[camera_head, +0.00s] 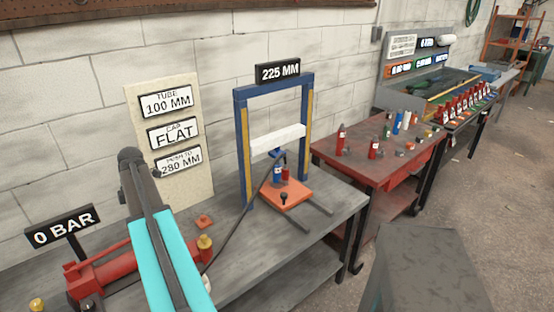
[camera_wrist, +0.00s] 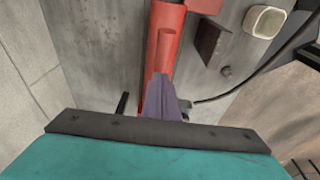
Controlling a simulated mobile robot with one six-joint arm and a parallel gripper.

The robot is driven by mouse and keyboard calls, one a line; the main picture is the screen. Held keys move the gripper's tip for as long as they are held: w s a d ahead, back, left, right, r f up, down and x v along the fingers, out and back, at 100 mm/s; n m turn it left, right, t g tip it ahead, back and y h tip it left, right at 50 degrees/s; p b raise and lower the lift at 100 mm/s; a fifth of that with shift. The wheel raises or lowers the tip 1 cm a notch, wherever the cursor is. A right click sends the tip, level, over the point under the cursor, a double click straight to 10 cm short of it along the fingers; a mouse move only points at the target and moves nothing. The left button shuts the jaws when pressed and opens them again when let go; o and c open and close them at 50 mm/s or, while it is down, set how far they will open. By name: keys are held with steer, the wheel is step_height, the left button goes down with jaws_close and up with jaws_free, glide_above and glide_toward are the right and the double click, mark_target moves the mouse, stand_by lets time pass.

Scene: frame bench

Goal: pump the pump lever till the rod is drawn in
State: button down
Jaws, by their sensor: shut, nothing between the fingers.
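The red pump (camera_head: 105,272) lies on the bench at the lower left in the head view, beside the 0 BAR sign (camera_head: 64,226). A thin red bar (camera_head: 100,251) runs along its top and looks like the pump lever; my arm hides its right part. In the wrist view, a red bar (camera_wrist: 167,46) lies straight ahead of my gripper (camera_wrist: 162,84), whose grey-purple fingers are shut and empty. I cannot tell whether they touch it. In the head view my arm hides the fingers. The blue press frame (camera_head: 241,150) stands mid-bench under a 225 MM sign (camera_head: 278,72). The rod cannot be made out.
A board (camera_head: 191,88) reads tube 100 MM, cap flat, push to 280 MM. A black hose (camera_head: 238,225) runs from the pump toward the press. An orange plate (camera_head: 301,197) sits at the press's foot. A red table (camera_head: 348,172) with bottles stands to the right.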

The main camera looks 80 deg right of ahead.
steer(key=shift+f, duration=0.8)
steer(key=shift+r+p, duration=2.05)
steer(key=shift+r, duration=1.95)
